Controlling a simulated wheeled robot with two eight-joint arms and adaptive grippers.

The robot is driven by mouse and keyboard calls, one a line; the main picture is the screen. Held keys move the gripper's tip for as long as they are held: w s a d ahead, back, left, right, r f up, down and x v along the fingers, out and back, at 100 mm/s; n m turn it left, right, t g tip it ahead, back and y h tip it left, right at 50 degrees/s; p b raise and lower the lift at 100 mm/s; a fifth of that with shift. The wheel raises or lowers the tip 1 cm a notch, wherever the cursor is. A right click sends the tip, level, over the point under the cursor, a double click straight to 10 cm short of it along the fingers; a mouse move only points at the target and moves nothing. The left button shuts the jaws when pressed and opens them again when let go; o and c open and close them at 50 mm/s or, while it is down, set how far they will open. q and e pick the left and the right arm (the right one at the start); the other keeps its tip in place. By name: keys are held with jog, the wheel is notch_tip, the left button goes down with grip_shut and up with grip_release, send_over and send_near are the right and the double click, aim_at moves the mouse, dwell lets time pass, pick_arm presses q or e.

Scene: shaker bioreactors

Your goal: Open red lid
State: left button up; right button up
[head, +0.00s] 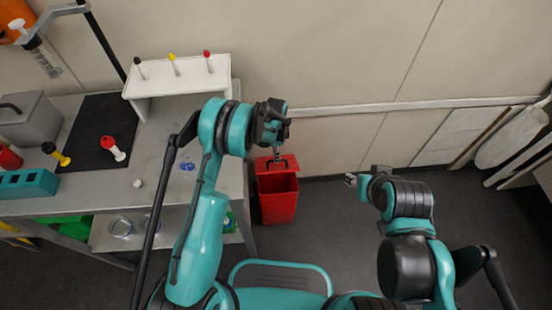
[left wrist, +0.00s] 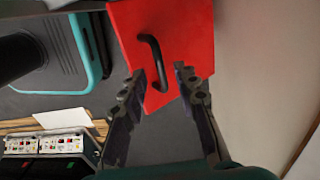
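A red bin (head: 278,202) stands on the floor beside the bench. Its red lid (head: 263,165) is at the bin's back edge and seems tilted up, with darker red below it; the exact angle is hard to tell. The lid (left wrist: 190,25) fills the top middle of the left wrist view, with a black handle (left wrist: 154,60) on its face. My left gripper (head: 279,152) is above the lid. Its fingers (left wrist: 160,78) are apart near the handle's lower end, with no grip visible. My right gripper (head: 350,180) is right of the bin, too small to read.
The grey bench (head: 165,165) is left of the bin, with a white rack (head: 190,80) of capped tubes. A red-capped tube (head: 114,149) lies on its black mat (head: 98,125). The wall is close behind the bin. Dark floor (head: 325,215) is clear to its right.

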pick_arm(q)
notch_tip(320, 180, down, 2)
jog(key=shift+s+f+b, duration=0.1)
jog(key=shift+f+b, duration=0.1)
jog(key=shift+b, duration=0.1)
jog(key=shift+r, duration=0.1)
grip_shut()
